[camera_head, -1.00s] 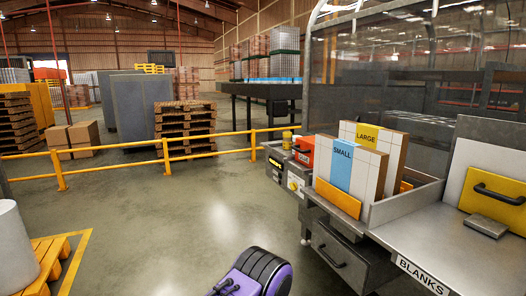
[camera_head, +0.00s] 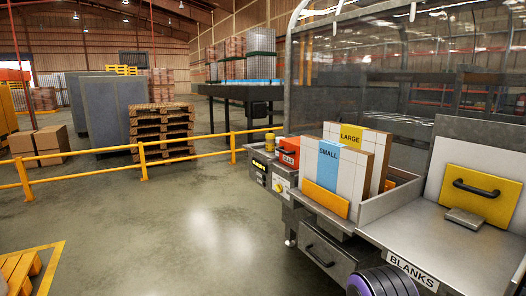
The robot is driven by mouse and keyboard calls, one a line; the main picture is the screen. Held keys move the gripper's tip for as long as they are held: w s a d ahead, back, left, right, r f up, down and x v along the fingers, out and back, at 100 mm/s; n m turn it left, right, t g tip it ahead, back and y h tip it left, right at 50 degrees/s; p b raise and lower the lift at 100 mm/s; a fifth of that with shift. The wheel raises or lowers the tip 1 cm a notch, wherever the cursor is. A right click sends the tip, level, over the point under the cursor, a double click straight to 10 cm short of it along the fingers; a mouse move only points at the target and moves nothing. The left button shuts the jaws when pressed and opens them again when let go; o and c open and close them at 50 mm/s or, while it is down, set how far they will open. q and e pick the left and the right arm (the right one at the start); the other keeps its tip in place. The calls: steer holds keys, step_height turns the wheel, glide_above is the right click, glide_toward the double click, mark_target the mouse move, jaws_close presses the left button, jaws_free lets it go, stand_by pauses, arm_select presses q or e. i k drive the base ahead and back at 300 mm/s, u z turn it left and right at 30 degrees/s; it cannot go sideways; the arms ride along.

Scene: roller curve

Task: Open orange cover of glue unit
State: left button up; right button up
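The orange cover (camera_head: 288,146) sits on the glue unit (camera_head: 259,163) at the left end of the grey machine, right of centre in the head view. It is small here, has a dark handle and a label, and looks closed. A yellow round container stands just behind it. Neither of my grippers shows in this view. A purple and black part of my own arm shows at the bottom right edge, well in front of and apart from the orange cover.
Boxes of blanks marked SMALL (camera_head: 328,165) and LARGE (camera_head: 362,160) stand right of the cover. A yellow plate with a handle (camera_head: 477,196) is farther right. A yellow rail (camera_head: 95,171) runs behind open floor. A pallet (camera_head: 18,270) lies at lower left.

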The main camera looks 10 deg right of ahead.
mark_target(288, 149)
steer(key=i, duration=1.3)
steer(key=z, duration=1.5)
